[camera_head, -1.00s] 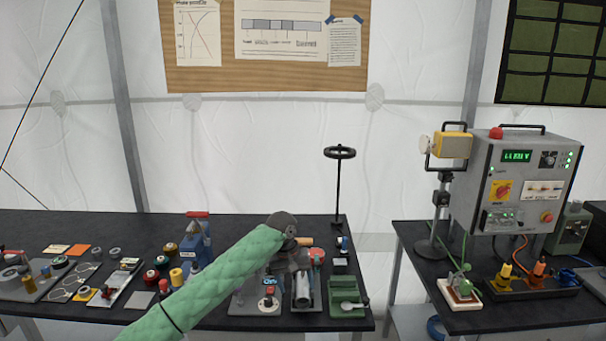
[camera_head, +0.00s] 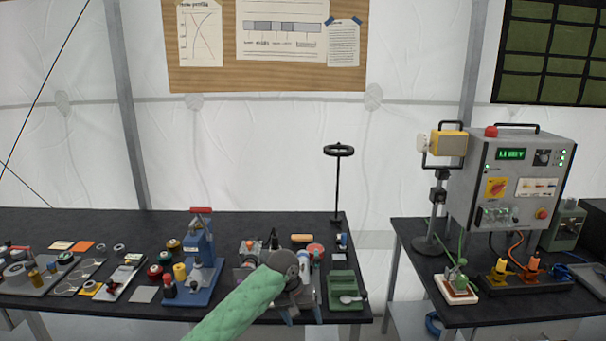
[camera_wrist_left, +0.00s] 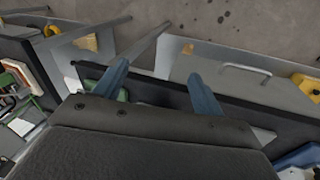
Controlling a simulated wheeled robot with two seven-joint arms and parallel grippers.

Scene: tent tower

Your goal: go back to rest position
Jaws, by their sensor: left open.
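My left arm, in a green quilted sleeve, comes in from the bottom of the head view. Its gripper (camera_head: 303,318) points down in front of the left table's front edge. In the left wrist view the two blue-grey fingers (camera_wrist_left: 160,88) stand wide apart with nothing between them. Below them are the dark table edge and the floor. My right gripper is in neither view.
The left black table (camera_head: 120,222) holds a blue press (camera_head: 203,262), a green tray with a spoon (camera_head: 344,285) and several small parts. A ring stand (camera_head: 338,185) rises at its back right. The right table (camera_head: 420,240) carries a grey power unit (camera_head: 515,185). A gap separates the tables.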

